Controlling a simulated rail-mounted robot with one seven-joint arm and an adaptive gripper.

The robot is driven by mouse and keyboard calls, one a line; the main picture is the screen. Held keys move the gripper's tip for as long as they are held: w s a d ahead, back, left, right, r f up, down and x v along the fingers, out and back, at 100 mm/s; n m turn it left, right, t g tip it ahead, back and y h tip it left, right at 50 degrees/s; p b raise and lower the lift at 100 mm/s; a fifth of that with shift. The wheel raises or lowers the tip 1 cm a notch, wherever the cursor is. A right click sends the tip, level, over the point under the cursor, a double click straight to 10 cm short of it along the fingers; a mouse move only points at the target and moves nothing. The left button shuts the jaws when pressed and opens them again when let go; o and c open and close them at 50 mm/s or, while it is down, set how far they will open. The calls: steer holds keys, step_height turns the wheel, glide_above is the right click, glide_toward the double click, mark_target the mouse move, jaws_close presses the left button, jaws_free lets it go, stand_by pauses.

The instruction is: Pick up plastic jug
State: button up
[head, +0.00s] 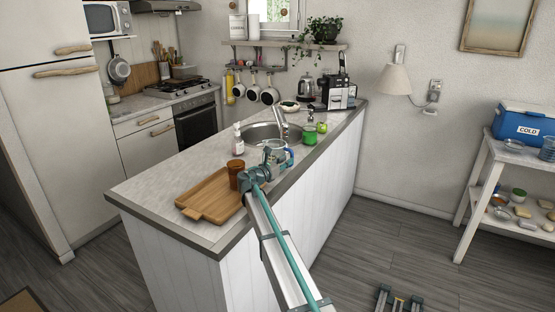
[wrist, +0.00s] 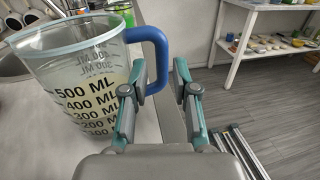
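The plastic jug (wrist: 85,85) is clear, with black millilitre markings and a blue handle (wrist: 158,55). It stands upright on the counter, at the left of the wrist view. In the head view the jug (head: 273,152) is near the counter's right edge, partly hidden by my gripper (head: 258,178). In the wrist view my gripper (wrist: 163,78) is open, with a gap between its fingers. The left finger overlaps the lower part of the handle in the picture. I cannot tell whether it touches.
A brown cup (head: 235,172) and a wooden board (head: 210,197) are left of my gripper. The sink (head: 262,133), a soap bottle (head: 238,138) and a green container (head: 310,135) are near the jug. A shelf table (head: 480,170) stands far right, across open floor.

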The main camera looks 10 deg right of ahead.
steer(key=p+x, duration=0.1)
steer(key=x, duration=0.3)
steer(key=shift+d, duration=0.2)
jaws_close()
steer(key=shift+r, duration=0.1)
